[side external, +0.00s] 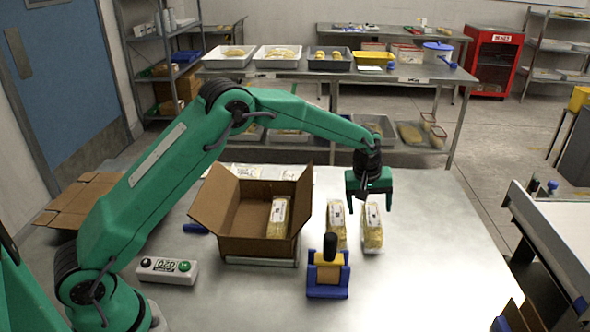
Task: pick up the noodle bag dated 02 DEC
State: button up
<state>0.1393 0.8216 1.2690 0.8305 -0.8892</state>
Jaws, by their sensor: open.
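Two clear noodle bags with white labels stand or lie on the steel table right of the open carton: a left one (337,228) and a right one (373,238). A third noodle bag (278,220) is inside the carton (262,247), at its right side. The date print is too small to read on any of them, so I cannot tell which is dated 02 DEC. My green gripper (370,206) is open, pointing down. In the picture the right bag's top shows between its fingers; I cannot tell the height gap or any contact.
A white box with a display and buttons (167,269) is left of the carton. Flattened cardboard (82,200) lies at the far left. The table's right part is clear.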

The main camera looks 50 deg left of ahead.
aim_at(372, 213)
jog(key=shift+x, duration=2.35)
jog(key=shift+d, duration=0.1)
jog(key=c, duration=1.2)
jog(key=shift+c, duration=0.2)
jog(key=shift+r, duration=0.2)
jog(key=shift+r, duration=0.55)
jog(key=r, duration=0.3)
jog(key=shift+s+d+r, duration=0.1)
jog(key=shift+s+d, duration=0.1)
jog(key=shift+d, duration=0.15)
jog(key=s+d+r, duration=0.6)
jog(key=s+d, duration=0.1)
jog(key=d, duration=0.1)
jog(key=shift+d+r, duration=0.2)
